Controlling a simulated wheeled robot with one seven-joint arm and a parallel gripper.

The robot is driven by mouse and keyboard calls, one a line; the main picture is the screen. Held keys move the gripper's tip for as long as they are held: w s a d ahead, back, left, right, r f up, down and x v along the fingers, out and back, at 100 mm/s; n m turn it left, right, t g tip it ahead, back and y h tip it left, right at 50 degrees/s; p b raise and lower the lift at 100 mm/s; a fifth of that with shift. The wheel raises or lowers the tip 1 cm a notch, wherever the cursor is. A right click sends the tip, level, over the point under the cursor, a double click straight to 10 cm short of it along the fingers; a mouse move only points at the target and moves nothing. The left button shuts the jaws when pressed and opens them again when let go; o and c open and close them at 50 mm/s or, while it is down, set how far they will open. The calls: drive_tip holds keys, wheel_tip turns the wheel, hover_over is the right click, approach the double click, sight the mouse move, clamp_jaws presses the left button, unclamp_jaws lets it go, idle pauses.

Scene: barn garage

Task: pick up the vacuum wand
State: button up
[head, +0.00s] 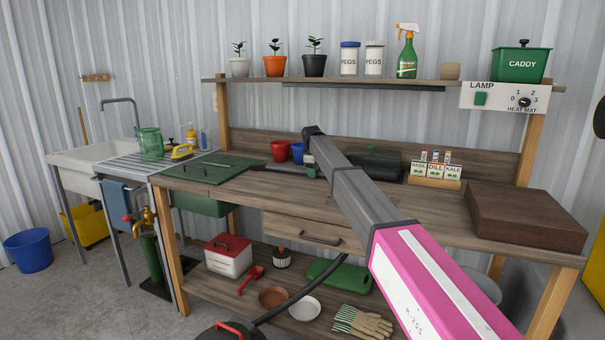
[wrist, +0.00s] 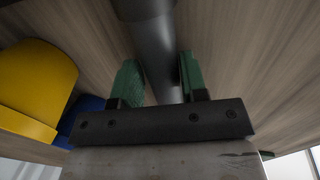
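The vacuum wand (head: 285,168) is a dark grey tube lying on the workbench top, left of the middle. In the wrist view the wand (wrist: 150,40) runs down from the top edge between the green fingers of my gripper (wrist: 159,78). The fingers stand open, one on each side of the tube. A narrow gap shows at the left finger; I cannot tell whether the right finger touches. In the head view my arm hides part of the wand and bench there.
A red cup (head: 280,151) and a blue cup (head: 298,153) stand just behind the wand. A yellow object (wrist: 35,85) is close at left in the wrist view. A green mat (head: 207,168) lies left, seed packets (head: 436,168) and a brown block (head: 525,215) right.

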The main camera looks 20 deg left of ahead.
drive_tip(key=shift+a+f, duration=0.1)
drive_tip(key=c, duration=0.7)
drive_tip(key=shift+o, duration=0.2)
drive_tip(key=shift+s, duration=0.1)
drive_tip(key=shift+r, duration=0.55)
drive_tip(key=r, duration=0.3)
drive_tip(key=shift+a+r, duration=0.25)
drive_tip(key=shift+a, duration=0.15)
drive_tip(key=a+r, duration=0.6)
drive_tip(key=a, duration=0.5)
drive_tip(key=shift+s+r, duration=0.2)
drive_tip(key=shift+r, duration=0.05)
